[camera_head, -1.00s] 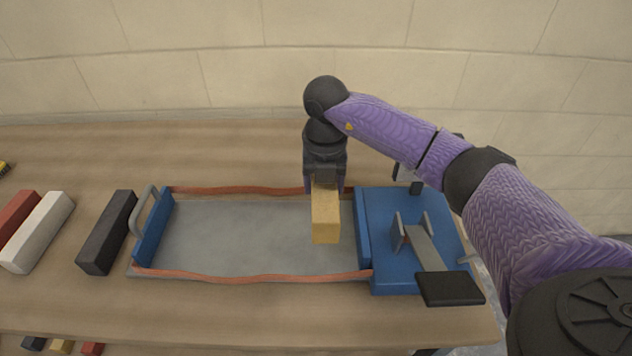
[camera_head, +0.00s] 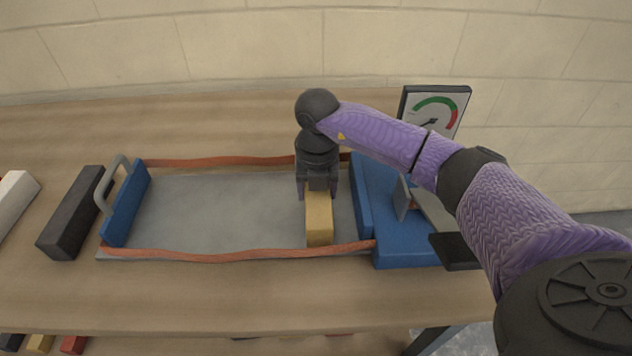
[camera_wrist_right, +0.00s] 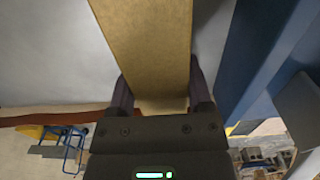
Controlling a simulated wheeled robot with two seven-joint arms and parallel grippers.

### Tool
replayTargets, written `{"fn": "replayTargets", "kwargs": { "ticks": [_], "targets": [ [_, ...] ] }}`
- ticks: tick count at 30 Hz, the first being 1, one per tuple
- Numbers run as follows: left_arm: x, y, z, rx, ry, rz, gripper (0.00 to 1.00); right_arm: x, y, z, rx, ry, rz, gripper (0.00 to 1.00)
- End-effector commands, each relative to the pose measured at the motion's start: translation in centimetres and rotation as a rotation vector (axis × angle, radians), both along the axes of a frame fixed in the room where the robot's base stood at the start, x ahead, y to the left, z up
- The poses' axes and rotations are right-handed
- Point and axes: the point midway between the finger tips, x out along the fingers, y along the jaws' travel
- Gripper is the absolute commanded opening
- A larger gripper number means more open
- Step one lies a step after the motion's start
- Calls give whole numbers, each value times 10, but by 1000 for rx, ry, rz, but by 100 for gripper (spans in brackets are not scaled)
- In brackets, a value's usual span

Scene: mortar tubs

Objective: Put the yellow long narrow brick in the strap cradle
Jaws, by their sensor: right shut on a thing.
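The yellow long narrow brick (camera_head: 319,222) is in my right gripper (camera_head: 317,190), which is shut on it. The brick lies lengthwise toward the front, across the right part of the strap cradle (camera_head: 225,225), near the blue end block. In the right wrist view the brick (camera_wrist_right: 145,40) runs up between the fingers of the right gripper (camera_wrist_right: 160,95). I cannot tell whether its underside touches the grey bed. Orange straps (camera_head: 235,253) run along the cradle's front and back edges. My left gripper is not in view.
A blue end block (camera_head: 400,240) with a lever closes the cradle's right end; a dial gauge (camera_head: 435,110) stands behind it. A blue plate (camera_head: 127,205) with a grey handle is at the left end. A black brick (camera_head: 75,215) and a white brick (camera_head: 14,200) lie further left.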

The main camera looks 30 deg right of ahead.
Motion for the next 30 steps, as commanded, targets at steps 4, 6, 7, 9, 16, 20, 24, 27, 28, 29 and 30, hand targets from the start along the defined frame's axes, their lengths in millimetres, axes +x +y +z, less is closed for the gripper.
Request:
{"fn": "replayTargets", "kwargs": {
  "ticks": [4, 6, 7, 9, 16, 20, 24, 27, 28, 29, 30],
  "targets": [
    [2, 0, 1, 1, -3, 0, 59, 0, 0, 2, 1, -3, 0, 0],
    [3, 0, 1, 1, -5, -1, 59, 0, 0, 2, 1, -3, 0, 0],
    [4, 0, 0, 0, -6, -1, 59, 0, 0, 2, 1, -3, 0, 0],
    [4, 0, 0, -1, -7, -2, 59, 0, 0, 1, 0, -2, 0, 0],
    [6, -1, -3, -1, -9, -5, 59, 0, 0, -3, 0, -1, 0, 0],
    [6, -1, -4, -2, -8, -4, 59, 0, 0, -5, 0, -1, 0, 0],
    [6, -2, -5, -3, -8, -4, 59, 0, 0, -8, -1, -1, 0, 0],
    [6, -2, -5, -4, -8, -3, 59, 0, 0, -8, 0, -1, 0, 75],
    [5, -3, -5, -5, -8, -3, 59, 0, 0, -8, 0, -1, 0, 81],
    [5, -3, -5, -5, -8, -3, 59, 0, 0, -8, 0, -1, 0, 88],
    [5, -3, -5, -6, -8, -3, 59, 0, 0, -8, -1, -1, 0, 96]
  ]
}}
